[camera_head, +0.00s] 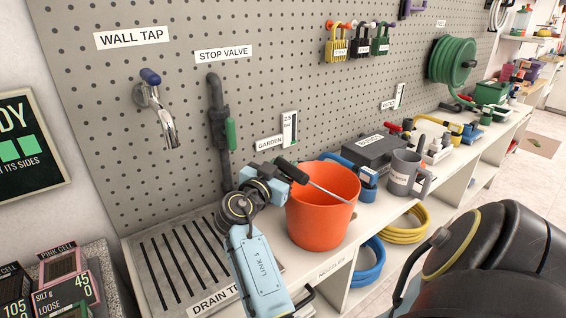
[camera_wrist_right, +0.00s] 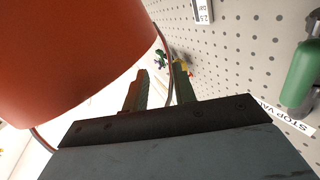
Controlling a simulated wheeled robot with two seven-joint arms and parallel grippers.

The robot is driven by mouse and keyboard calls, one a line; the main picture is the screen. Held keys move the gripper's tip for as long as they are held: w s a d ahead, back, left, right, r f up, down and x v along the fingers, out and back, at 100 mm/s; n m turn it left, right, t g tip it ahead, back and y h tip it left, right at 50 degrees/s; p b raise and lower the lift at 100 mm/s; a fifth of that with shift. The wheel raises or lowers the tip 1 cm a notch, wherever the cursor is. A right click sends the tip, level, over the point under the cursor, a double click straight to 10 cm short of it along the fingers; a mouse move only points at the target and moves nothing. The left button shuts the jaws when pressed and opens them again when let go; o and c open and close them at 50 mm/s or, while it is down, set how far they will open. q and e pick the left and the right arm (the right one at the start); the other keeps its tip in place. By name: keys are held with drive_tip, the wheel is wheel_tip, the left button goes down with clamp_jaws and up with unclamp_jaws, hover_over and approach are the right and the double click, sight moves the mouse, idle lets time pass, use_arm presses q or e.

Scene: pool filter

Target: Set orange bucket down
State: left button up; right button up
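The orange bucket (camera_head: 320,212) is upright at the front edge of the bench, right of the drain tray (camera_head: 160,268). Its base looks level with the bench top, though I cannot tell whether its full weight rests there. My right gripper (camera_head: 290,170) is at the bucket's upper left rim. In the right wrist view the bucket (camera_wrist_right: 70,60) fills the upper left, and its thin wire handle (camera_wrist_right: 160,42) passes by the two fingers. The fingers (camera_wrist_right: 160,88) stand apart with a visible gap, and the wire runs within it. My left gripper is not in view.
A grey mug (camera_head: 403,172) and a dark box (camera_head: 375,150) stand right of the bucket. A wall tap (camera_head: 158,105) and the stop valve (camera_head: 218,115) are on the pegboard behind. Blue and yellow hoses (camera_head: 405,226) lie on the shelf below. The drain tray is clear.

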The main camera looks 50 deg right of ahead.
idle(0.3)
